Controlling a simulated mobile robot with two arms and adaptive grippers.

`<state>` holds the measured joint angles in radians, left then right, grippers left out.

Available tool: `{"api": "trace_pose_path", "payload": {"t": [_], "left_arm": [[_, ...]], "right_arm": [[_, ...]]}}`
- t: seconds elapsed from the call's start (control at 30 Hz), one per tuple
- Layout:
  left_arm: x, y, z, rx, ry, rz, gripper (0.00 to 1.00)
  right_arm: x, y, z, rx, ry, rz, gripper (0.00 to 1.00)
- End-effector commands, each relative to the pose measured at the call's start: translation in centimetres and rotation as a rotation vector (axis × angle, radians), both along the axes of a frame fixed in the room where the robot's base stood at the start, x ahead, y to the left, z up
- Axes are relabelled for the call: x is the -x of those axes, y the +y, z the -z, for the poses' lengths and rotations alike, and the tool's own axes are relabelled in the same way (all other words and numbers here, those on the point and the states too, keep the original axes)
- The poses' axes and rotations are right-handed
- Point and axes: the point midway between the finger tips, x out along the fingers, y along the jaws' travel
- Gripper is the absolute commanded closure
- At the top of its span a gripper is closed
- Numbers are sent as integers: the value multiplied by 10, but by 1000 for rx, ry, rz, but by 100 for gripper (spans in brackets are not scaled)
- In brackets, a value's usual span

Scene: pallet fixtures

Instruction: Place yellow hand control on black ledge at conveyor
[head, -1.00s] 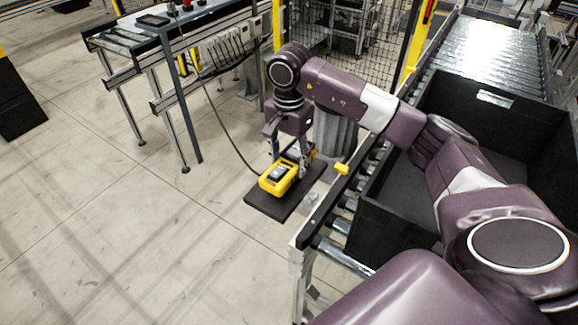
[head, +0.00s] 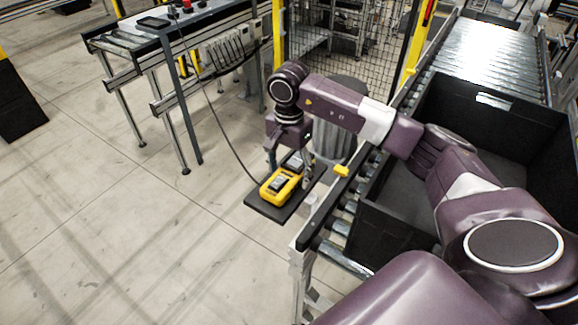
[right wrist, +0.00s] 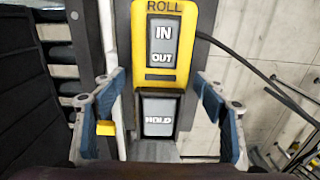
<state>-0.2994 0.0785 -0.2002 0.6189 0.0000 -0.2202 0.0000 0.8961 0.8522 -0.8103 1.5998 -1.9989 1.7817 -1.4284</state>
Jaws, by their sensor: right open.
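The yellow hand control (head: 280,183) lies on the black ledge (head: 262,206) beside the conveyor, with its cable running off to the upper left. In the right wrist view the hand control (right wrist: 178,75) shows its grey IN/OUT and HOLD buttons. My right gripper (head: 290,162) is just above the far end of the control. In the right wrist view its blue-padded fingers (right wrist: 162,122) stand apart on both sides of the control, with gaps to it. My left gripper is not in view.
The roller conveyor (head: 338,226) carries a large black crate (head: 392,232) to the right of the ledge. A yellow block (head: 342,170) sits on the conveyor's edge. A table with a control panel (head: 190,22) stands at the upper left.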

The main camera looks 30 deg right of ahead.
Motion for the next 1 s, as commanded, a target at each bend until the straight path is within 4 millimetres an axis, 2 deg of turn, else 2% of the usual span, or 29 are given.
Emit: {"api": "trace_pose_path", "payload": {"t": [0.07, 0.17, 0.43, 0.6, 0.8, 1.0], "left_arm": [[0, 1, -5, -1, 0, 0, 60], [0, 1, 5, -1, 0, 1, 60], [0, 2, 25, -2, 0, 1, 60], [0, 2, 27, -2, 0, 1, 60], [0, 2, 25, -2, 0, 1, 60], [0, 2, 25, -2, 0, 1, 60]], "right_arm": [[0, 0, -5, 0, 0, 0, 34], [-2, 0, -15, 1, -6, 0, 34], [-2, 0, -73, 0, -8, 0, 34], [-1, 0, -106, 1, -4, 0, 34], [0, 0, -120, 1, 0, 1, 34], [0, 0, -123, 0, 0, 1, 34]]}}
